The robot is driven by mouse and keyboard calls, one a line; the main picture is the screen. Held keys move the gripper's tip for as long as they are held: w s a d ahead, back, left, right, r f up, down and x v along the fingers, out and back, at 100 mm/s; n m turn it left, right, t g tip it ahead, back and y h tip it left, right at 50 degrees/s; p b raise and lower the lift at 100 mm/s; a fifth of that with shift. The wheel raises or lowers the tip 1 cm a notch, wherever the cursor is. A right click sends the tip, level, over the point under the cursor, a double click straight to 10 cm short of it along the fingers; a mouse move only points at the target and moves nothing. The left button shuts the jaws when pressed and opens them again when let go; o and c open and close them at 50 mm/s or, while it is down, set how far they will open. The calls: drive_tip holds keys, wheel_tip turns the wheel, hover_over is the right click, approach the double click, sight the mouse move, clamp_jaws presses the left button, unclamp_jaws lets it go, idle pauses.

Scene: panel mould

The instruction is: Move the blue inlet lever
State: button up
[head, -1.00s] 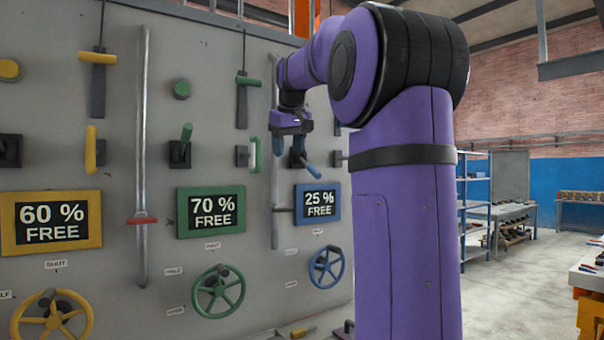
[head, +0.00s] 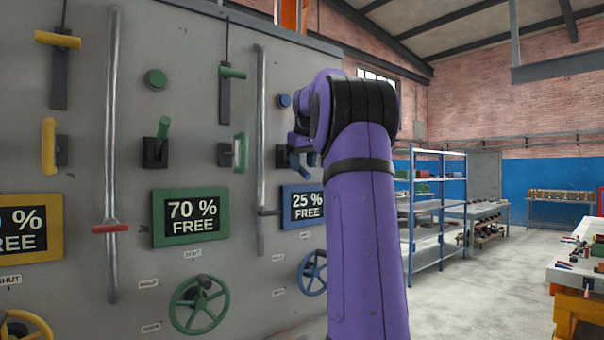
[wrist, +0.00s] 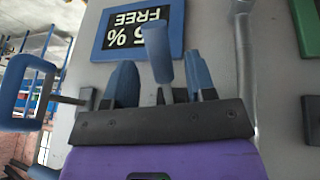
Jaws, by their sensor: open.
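A blue lever (wrist: 157,52) stands out from the grey panel. In the wrist view it is between the two blue fingertips of my gripper (wrist: 158,82), with a gap to each side. My gripper is open and not closed on it. In the head view my gripper (head: 298,150) is at the panel above the blue-framed "25 % FREE" display (head: 305,207), partly hidden by my purple arm. The display (wrist: 138,28) shows upside down in the wrist view. I cannot read a label that names this lever as the inlet.
A blue loop handle (wrist: 14,90) sticks out at the left in the wrist view. A vertical pipe (head: 261,140) runs beside the blue column. A blue handwheel (head: 312,272) is below the display. Green lever (head: 163,130) is to the left. Open floor lies right.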

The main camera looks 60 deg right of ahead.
sight(303, 168)
drive_tip(key=shift+x, duration=1.65)
drive_tip(key=shift+s, duration=0.1)
clamp_jaws()
